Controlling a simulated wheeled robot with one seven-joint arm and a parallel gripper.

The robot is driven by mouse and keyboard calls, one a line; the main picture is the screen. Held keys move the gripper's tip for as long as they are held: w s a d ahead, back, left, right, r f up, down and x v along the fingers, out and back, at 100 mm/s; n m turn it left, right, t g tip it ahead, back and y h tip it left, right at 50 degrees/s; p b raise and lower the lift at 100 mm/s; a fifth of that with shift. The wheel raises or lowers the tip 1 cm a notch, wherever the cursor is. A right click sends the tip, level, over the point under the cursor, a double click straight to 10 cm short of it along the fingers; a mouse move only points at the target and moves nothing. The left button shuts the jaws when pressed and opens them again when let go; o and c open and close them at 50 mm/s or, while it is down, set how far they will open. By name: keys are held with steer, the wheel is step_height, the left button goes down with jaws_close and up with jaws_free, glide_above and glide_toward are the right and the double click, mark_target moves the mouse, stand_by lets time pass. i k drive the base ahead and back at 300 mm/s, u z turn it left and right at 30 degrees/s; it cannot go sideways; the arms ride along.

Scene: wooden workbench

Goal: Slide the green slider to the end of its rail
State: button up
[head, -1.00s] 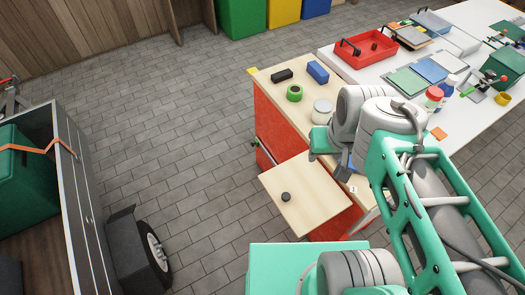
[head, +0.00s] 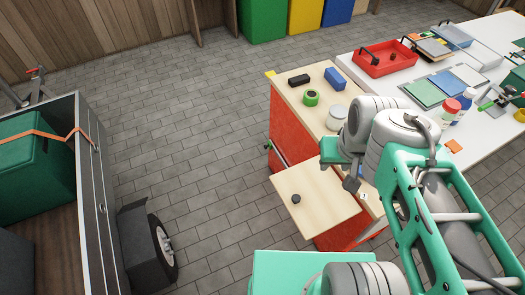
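A small green piece that looks like the slider (head: 268,145) sits at the upper left end of a thin metal rail (head: 278,154) on the side of the red cabinet (head: 284,125). Both are small in the head view, and the rail's lower end runs down toward the pale wooden panel. My gripper (head: 352,184) seems to be the dark part hanging below my green and grey wrist, over the bench to the right of the rail. It is apart from the slider. Its fingers are mostly hidden, so I cannot tell whether it is open.
The pale panel (head: 314,205) with a dark knob (head: 296,199) juts out below the rail. A green ring (head: 311,97), black block (head: 299,80), blue block (head: 335,78) and white round container (head: 336,116) stand on the bench. A grey cart (head: 92,185) is at left. Floor between is clear.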

mark_target(269, 145)
steer(key=u, duration=0.95)
steer(key=k, duration=1.2)
steer(key=u, duration=1.05)
steer(key=i, duration=0.9)
steer(key=z, duration=0.7)
steer(key=i, duration=1.15)
steer(key=z, duration=1.25)
steer(key=i, duration=0.35)
steer(key=z, duration=0.3)
